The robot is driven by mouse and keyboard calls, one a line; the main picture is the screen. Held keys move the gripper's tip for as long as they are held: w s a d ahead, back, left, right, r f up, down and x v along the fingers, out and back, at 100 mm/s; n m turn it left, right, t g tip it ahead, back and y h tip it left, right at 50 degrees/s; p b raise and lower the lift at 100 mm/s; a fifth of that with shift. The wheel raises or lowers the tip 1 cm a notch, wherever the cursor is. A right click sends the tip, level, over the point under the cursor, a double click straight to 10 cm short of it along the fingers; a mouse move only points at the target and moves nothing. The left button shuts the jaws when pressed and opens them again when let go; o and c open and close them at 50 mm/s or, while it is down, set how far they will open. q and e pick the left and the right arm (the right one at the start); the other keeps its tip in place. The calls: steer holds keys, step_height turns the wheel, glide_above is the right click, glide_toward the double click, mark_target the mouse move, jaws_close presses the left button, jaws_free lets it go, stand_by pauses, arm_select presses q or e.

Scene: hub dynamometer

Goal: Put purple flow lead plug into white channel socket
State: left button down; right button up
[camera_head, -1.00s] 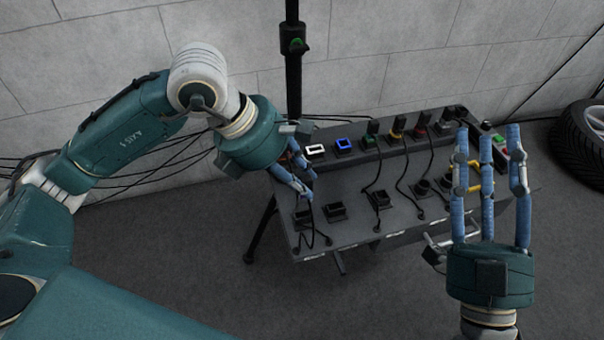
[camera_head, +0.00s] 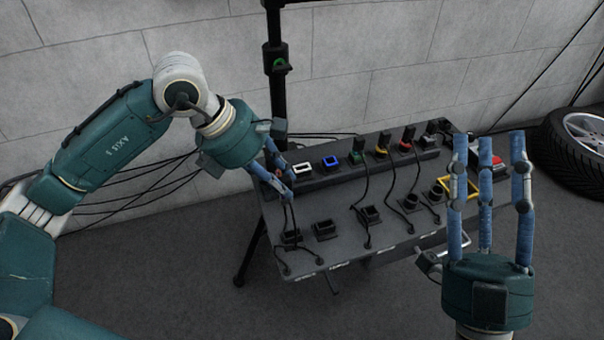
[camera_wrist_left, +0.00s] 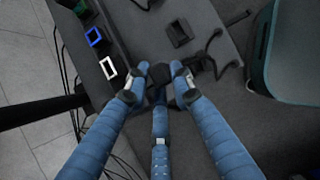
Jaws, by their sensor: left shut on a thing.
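The white channel socket (camera_head: 303,167) is a white-rimmed square opening at the left end of the raised back strip. It also shows in the left wrist view (camera_wrist_left: 108,67), left of my fingertips. My left gripper (camera_head: 285,186) is shut on a dark plug, mostly hidden by the blue fingers, just left of and in front of the white socket. No purple shows on the plug; a dark part of it appears between the fingertips in the left wrist view (camera_wrist_left: 157,75). A black lead hangs below the fingers. My right gripper (camera_head: 487,143) is open and empty, fingers pointing up, over the bench's right side.
The blue socket (camera_head: 331,162) is right of the white one, then green (camera_head: 356,156), yellow and red sockets with black plugs standing there. Several dark holders (camera_head: 324,229) and leads lie on the bench top (camera_head: 345,200). A dark post (camera_head: 276,90) stands behind the left end.

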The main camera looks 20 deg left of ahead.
arm_select(q)
steer(key=shift+w+a, duration=0.4)
steer(key=shift+w, duration=0.2)
steer(key=shift+w+a, duration=0.4)
steer(key=shift+w, duration=0.2)
arm_select(e)
steer(key=shift+s+r, duration=0.1)
steer(key=shift+s, duration=0.1)
arm_select(q)
steer(key=w+d+p, duration=0.1)
steer(key=w+d, duration=0.3)
steer(key=d, duration=0.2)
arm_select(e)
steer(key=w+f+g+h, duration=0.1)
steer(key=w+f+g, duration=0.2)
steer(key=f, duration=0.3)
steer(key=shift+w+a, duration=0.15)
steer(key=shift+w, duration=0.65)
arm_select(q)
steer(key=shift+w, duration=0.1)
